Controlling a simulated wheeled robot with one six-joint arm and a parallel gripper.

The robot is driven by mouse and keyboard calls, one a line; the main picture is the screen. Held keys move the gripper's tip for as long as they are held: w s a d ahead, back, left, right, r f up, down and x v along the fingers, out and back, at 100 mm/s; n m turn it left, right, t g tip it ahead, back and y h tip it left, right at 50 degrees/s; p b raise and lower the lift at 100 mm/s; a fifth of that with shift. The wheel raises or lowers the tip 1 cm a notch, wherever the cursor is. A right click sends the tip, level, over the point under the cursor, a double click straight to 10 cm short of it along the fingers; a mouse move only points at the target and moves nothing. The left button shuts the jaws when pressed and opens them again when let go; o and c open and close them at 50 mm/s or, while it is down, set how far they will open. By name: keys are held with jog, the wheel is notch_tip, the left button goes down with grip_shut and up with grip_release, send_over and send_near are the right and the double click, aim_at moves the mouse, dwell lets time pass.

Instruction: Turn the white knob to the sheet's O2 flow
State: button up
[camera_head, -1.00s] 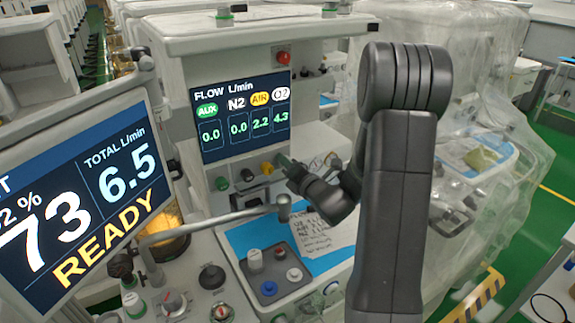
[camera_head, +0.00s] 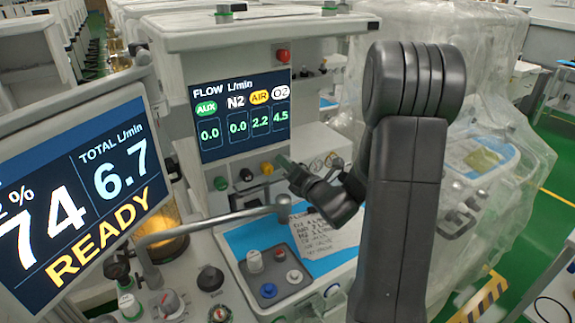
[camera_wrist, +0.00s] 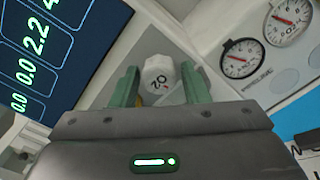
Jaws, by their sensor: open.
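The white knob (camera_wrist: 158,78), marked O2, sits between the two green fingers of my gripper (camera_wrist: 160,70) in the wrist view. The fingers are open around it, one on each side; I cannot tell whether they touch it. In the head view my gripper (camera_head: 284,161) is at the right end of the knob row and hides the white knob. The flow display (camera_head: 240,117) reads O2 4.5, AIR 2.2, N2 0.0, AUX 0.0. The handwritten sheet (camera_head: 338,240) lies on the blue mat, partly behind my arm; its figures are too small to read surely.
Green (camera_head: 221,183), black (camera_head: 246,174) and yellow (camera_head: 267,168) knobs stand left of my gripper. A monitor (camera_head: 100,190) shows 74 % and total 6.7. A grey tray (camera_head: 258,285) and a horizontal metal arm (camera_head: 215,222) are below. Two gauges (camera_wrist: 265,38) sit beside the knob.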

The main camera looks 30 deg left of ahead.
jog(key=b+v, duration=0.1)
jog(key=v, duration=1.2)
jog(key=shift+b, duration=0.4)
jog(key=shift+a, duration=0.1)
jog(key=p+x, duration=0.2)
jog(key=x, duration=1.1)
jog(key=shift+w+a, duration=0.15)
jog(key=shift+a, duration=0.2)
jog(key=shift+r+m+p, duration=0.1)
jog(key=shift+m+p, duration=0.3)
jog(key=shift+p, duration=0.25)
jog(key=shift+f+b, duration=0.25)
jog(key=shift+b, duration=0.35)
